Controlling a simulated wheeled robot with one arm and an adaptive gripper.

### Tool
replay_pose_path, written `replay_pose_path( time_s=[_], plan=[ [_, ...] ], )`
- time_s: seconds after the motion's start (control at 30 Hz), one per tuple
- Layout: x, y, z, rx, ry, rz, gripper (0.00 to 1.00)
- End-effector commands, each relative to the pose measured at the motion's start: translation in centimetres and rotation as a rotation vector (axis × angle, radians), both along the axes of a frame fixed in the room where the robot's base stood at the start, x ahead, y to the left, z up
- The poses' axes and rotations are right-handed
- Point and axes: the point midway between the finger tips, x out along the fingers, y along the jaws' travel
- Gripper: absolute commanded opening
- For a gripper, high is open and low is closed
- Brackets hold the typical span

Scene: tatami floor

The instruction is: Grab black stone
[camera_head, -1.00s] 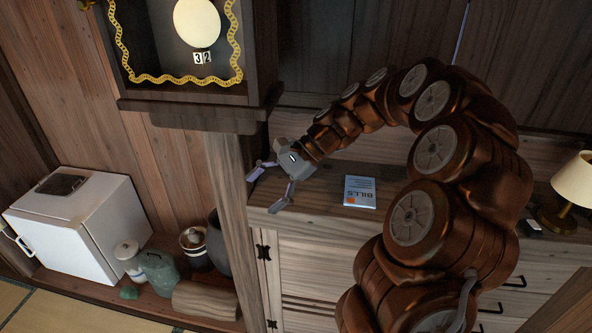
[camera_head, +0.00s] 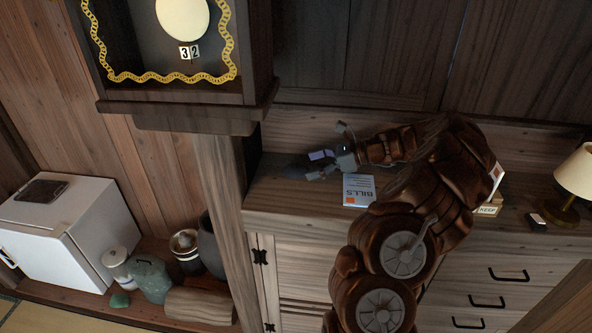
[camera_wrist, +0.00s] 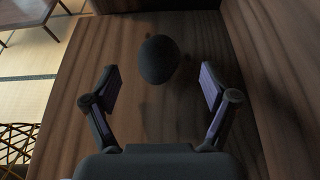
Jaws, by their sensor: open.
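The black stone (camera_wrist: 159,60) is a dark, smooth, egg-shaped lump on the wooden cabinet top (camera_wrist: 85,60). In the wrist view it lies ahead of my gripper (camera_wrist: 160,88), centred between the two spread fingers and slightly beyond their tips. No finger touches it. In the head view the stone (camera_head: 294,172) is a dark shape at the left part of the cabinet top, just left of my gripper (camera_head: 322,160), which reaches low over the surface and is open and empty.
A BILLS booklet (camera_head: 358,190) lies close to my gripper. A KEEP box (camera_head: 488,209) and a lamp (camera_head: 574,172) stand further right. A wooden post (camera_head: 222,185) and a hanging clock case (camera_head: 178,100) are at the left. The back wall is close behind.

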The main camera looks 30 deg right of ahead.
Motion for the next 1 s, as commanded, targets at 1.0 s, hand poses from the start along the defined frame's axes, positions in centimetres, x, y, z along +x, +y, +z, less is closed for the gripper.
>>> replay_pose_path(
  time_s=[1.0],
  plan=[
    [3.1, 3.7, -2.3, -0.002, 0.000, -0.001, 0.56]
  ],
)
